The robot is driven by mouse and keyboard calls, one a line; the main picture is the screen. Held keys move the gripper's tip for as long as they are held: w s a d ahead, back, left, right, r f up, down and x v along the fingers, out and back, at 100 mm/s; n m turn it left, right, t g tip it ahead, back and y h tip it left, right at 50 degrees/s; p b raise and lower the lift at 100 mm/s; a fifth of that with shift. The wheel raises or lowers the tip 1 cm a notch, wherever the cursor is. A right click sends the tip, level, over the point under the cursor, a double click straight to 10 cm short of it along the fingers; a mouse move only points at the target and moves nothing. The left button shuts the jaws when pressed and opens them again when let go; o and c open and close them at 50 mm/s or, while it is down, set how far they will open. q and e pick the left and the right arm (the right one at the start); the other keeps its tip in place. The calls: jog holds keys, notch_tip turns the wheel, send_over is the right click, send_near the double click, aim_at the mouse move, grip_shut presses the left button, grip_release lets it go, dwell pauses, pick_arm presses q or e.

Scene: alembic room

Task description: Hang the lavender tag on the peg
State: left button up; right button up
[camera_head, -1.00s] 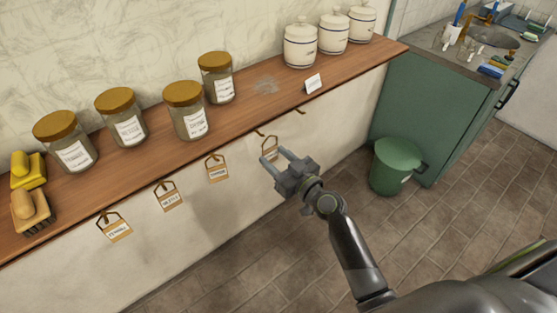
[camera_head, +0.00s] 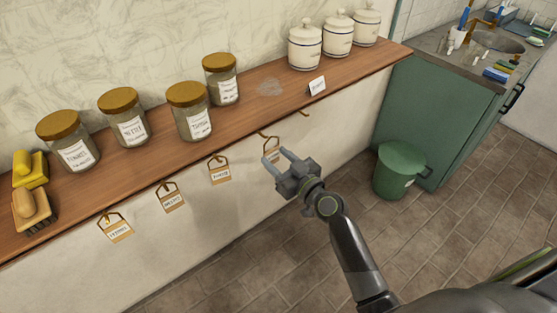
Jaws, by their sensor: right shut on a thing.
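My right gripper (camera_head: 276,160) is shut on a small tan tag (camera_head: 271,149) with a cord loop, in front of the wall below the shelf. The fingers partly hide this tag, and its lettering cannot be read. A brass peg (camera_head: 263,134) on the shelf's front edge is just above the tag; I cannot tell if the loop is on it. Another peg (camera_head: 304,112), to the right, is bare. Three more tags hang to the left: one (camera_head: 220,171) nearest, one (camera_head: 173,201) in the middle and one (camera_head: 118,229) farthest. My left gripper is out of view.
A green bin (camera_head: 398,170) and green cabinet (camera_head: 432,115) stand at right. Floor below my arm is clear.

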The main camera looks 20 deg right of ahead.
aim_at(272, 155)
jog(key=shift+w, duration=0.2)
dwell(0.3)
jog(key=shift+b+x, duration=0.4)
jog(key=shift+x, duration=0.9)
jog(key=shift+f, duration=0.1)
jog(key=shift+w+a+f+b, duration=0.25)
jog(key=shift+w+f+b, duration=0.1)
jog(key=shift+w+b, duration=0.25)
jog(key=shift+s, duration=0.1)
dwell(0.3)
jog(key=shift+f+b, duration=0.25)
jog(key=shift+b, duration=0.25)
